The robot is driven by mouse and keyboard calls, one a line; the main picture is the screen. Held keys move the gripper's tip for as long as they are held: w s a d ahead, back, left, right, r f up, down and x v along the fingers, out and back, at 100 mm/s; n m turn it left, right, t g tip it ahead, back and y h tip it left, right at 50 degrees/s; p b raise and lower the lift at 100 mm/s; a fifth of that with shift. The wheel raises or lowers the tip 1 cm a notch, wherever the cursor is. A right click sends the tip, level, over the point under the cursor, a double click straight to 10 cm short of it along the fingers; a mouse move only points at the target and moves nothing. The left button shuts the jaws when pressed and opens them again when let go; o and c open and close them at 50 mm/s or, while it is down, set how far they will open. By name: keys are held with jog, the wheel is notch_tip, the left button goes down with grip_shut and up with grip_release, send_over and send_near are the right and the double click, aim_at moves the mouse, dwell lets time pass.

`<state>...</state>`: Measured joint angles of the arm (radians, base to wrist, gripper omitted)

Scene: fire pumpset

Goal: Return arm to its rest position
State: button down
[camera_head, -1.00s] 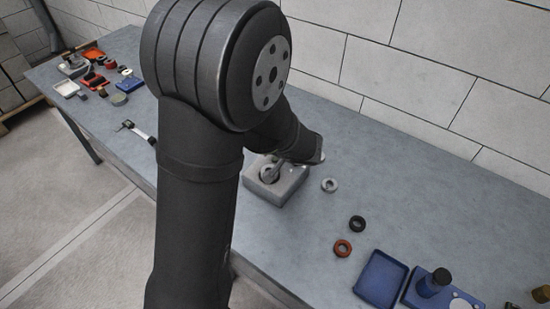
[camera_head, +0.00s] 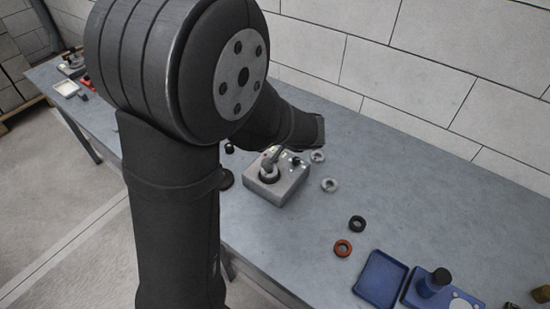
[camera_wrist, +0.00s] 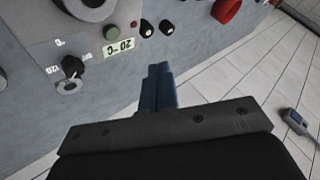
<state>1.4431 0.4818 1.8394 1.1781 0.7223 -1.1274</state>
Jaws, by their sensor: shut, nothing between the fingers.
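My gripper (camera_wrist: 160,84) shows in the wrist view as two blue fingers shut together with nothing between them. The fingers are over the grey bench top, and the wrist housing fills the lower part of that view. In the head view my arm's large dark links stand in the foreground and the gripper's fingers cannot be made out. A grey block (camera_head: 291,187) with a round dark opening and a metal part on top sits on the bench just below my forearm. In the wrist view a grey panel (camera_wrist: 40,40) with a black knob (camera_wrist: 72,65) lies at the upper left.
The bench (camera_head: 420,215) runs along a tiled wall (camera_head: 450,70). A red knob (camera_wrist: 226,10) and a handheld device (camera_wrist: 294,121) show in the wrist view.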

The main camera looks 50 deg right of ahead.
jog(key=shift+f, duration=0.15)
notch_tip(320, 180, down, 2)
jog(key=shift+f, duration=0.2)
notch_tip(320, 180, up, 6)
jog(key=shift+r, duration=0.2)
dwell(0.4)
jog(key=shift+f, duration=0.1)
jog(key=shift+s+d+f+n+g+y, duration=0.1)
jog(key=shift+f+n+g+y, duration=0.45)
jog(key=shift+f+n, duration=0.55)
jog(key=shift+s+d+f+n+g+y, duration=0.15)
jog(key=shift+f+n+g+y, duration=0.45)
jog(key=shift+n, duration=0.75)
jog(key=shift+s+d+f+n+g+y, duration=0.1)
jog(key=shift+f+n+g+y, duration=0.25)
jog(key=shift+f+n+g, duration=0.6)
jog(key=shift+f+t, duration=0.1)
jog(key=shift+t, duration=0.2)
